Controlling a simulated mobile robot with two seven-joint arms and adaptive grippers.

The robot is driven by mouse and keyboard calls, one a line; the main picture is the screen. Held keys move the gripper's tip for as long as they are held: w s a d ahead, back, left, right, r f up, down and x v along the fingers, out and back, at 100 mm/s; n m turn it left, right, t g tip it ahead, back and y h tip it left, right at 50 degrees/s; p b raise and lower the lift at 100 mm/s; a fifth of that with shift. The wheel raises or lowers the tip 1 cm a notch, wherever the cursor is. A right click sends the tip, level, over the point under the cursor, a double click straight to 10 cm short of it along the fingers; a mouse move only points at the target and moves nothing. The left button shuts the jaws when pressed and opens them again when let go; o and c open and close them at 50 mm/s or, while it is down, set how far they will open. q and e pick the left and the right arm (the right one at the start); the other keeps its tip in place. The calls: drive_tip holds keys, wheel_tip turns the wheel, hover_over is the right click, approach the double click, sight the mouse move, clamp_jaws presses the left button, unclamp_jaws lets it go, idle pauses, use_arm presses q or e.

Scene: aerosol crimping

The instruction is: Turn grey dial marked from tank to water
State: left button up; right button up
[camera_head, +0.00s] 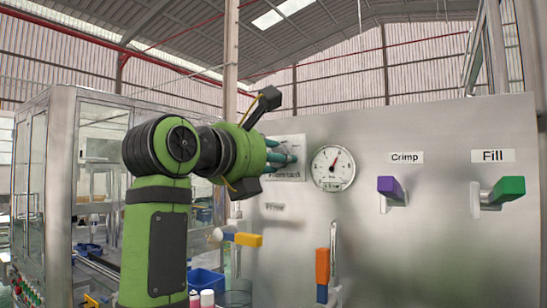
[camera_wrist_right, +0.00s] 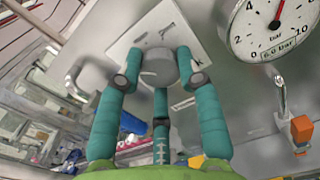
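The grey dial (camera_wrist_right: 158,68) sits on a white plate (camera_wrist_right: 190,22) on the metal panel, with its markings mostly covered. My right gripper (camera_wrist_right: 159,60) has teal fingers around the dial, with side fingertips bent in against it and a third finger below. In the head view my right gripper (camera_head: 281,156) is at the plate (camera_head: 297,172), left of the gauge, and its fingers hide the dial. Which mark the dial points to cannot be read. My left gripper is not in view.
A pressure gauge (camera_head: 333,168) is right of the dial. Purple (camera_head: 390,189) and green (camera_head: 508,189) handles stick out under the Crimp and Fill labels. A yellow lever (camera_head: 247,240) and an orange-handled lever (camera_head: 322,266) are below. A blue bin (camera_head: 207,280) stands lower left.

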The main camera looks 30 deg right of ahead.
drive_tip(key=shift+m, duration=0.4)
drive_tip(key=shift+m+p, duration=0.7)
drive_tip(key=shift+m, duration=3.2)
drive_tip(key=o, duration=1.1)
drive_tip(key=shift+d, duration=0.1)
drive_tip(key=shift+o, duration=0.2)
drive_tip(key=v, duration=1.2)
